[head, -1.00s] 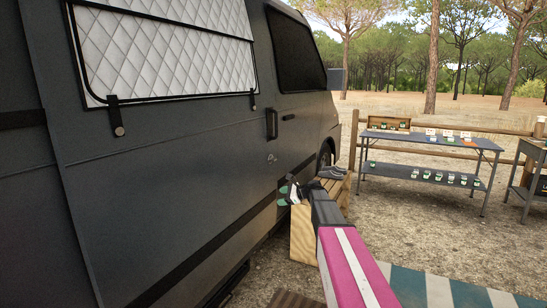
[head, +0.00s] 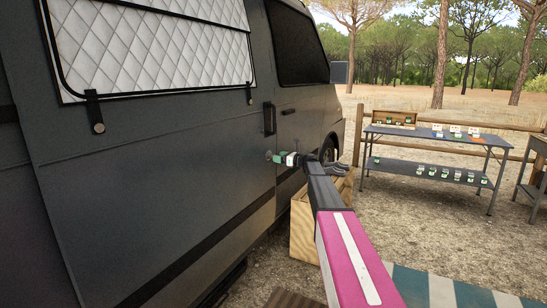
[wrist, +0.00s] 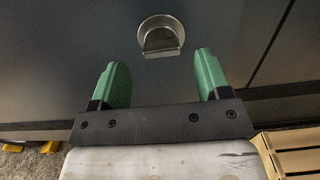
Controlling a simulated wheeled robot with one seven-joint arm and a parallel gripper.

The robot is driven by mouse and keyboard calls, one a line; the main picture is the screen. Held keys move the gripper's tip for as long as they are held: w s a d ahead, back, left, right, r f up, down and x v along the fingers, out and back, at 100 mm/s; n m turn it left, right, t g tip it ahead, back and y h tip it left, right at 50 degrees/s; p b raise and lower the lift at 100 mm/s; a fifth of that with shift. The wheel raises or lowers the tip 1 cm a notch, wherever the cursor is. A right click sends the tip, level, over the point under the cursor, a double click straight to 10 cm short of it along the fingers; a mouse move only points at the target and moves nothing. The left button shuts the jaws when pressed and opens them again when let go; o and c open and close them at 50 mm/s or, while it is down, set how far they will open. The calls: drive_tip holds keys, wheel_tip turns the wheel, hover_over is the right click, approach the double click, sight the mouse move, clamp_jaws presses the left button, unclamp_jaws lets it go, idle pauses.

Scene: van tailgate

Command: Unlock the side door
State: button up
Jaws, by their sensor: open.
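The dark grey side door (head: 150,190) of the van fills the left of the head view, with a black handle (head: 269,118) near its right edge. In the wrist view a round metal lock (wrist: 161,36) with a flat tab sits on the door panel, ahead of and between my fingertips. My gripper (wrist: 160,65) has green fingers spread apart, with nothing between them. I cannot tell whether the fingers touch the door.
A wooden crate (head: 303,230) stands beside the van under my arm; it also shows in the wrist view (wrist: 298,150). A table (head: 440,137) with small items stands at the right by a wooden fence. Gravel between is free.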

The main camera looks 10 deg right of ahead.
sight(271, 156)
drive_tip(key=x, duration=0.5)
drive_tip(key=c, duration=0.9)
drive_tip(key=shift+n, duration=0.4)
drive_tip(key=n, duration=0.3)
drive_tip(key=shift+d+f+n, duration=0.1)
drive_tip(key=shift+n, duration=0.3)
drive_tip(key=n, duration=0.4)
drive_tip(key=shift+s, duration=0.1)
drive_tip(key=n, duration=0.5)
drive_tip(key=shift+d+n, duration=0.1)
drive_tip(key=shift+n, duration=0.3)
drive_tip(key=shift+d+n, duration=0.1)
drive_tip(key=shift+n, duration=1.5)
